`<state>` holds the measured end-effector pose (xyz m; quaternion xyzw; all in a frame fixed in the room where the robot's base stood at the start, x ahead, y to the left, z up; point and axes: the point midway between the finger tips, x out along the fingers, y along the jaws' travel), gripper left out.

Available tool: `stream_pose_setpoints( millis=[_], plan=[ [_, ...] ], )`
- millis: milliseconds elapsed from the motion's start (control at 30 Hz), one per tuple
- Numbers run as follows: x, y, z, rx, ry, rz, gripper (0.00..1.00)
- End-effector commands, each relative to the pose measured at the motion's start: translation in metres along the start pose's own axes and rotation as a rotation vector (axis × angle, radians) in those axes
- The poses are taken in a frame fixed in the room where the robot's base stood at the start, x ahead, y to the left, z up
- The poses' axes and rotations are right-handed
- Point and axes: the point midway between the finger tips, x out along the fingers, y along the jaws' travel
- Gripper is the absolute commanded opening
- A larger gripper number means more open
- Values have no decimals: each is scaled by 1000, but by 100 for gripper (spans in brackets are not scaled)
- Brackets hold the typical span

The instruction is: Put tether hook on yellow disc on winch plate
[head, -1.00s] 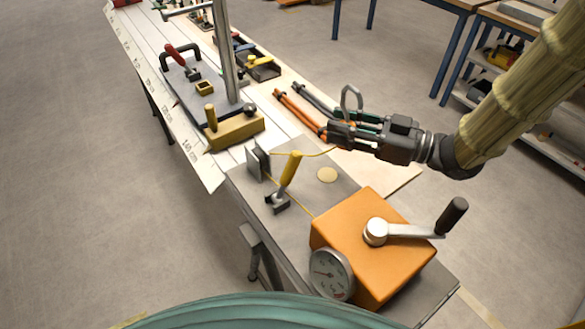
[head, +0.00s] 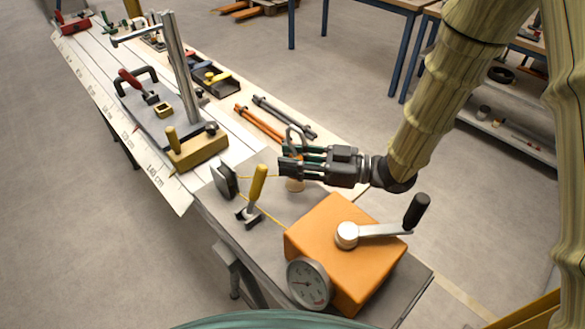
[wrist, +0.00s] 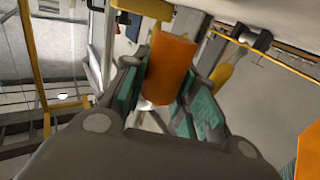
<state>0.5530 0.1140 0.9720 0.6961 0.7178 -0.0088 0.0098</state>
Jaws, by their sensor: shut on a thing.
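My gripper (head: 286,167) is shut on the tether hook. The grey loop of the hook (head: 297,136) stands up above the fingers in the head view. In the wrist view an orange cylinder (wrist: 170,68), seemingly the hook's grip, sits between the teal-padded fingers. The yellow disc (head: 294,186) lies on the grey winch plate (head: 225,220), just below the fingers and partly hidden by them. A thin yellow tether (head: 262,213) runs across the plate. I cannot tell whether the hook touches the disc.
The orange winch box (head: 345,245) with crank (head: 375,232) and gauge (head: 308,283) stands in front. A yellow-handled lever (head: 257,185) is left of the gripper, beside a dark upright plate (head: 223,181). Orange and grey bars (head: 262,124) lie behind. Shelves stand at right.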

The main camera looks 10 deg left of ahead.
Motion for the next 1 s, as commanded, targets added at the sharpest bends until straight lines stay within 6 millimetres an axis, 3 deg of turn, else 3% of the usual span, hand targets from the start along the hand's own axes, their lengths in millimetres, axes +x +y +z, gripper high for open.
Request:
stream_pose_setpoints(
  millis=[267, 767, 800, 900, 1000],
  plan=[
    [1, 0, 29, 1, -1, 0, 9],
    [1, 0, 36, 1, 0, 0, 9],
    [1, 0, 35, 1, -1, 0, 34],
    [1, 0, 35, 1, -1, 0, 50],
    [1, 0, 35, 1, -1, 0, 50]
  ],
)
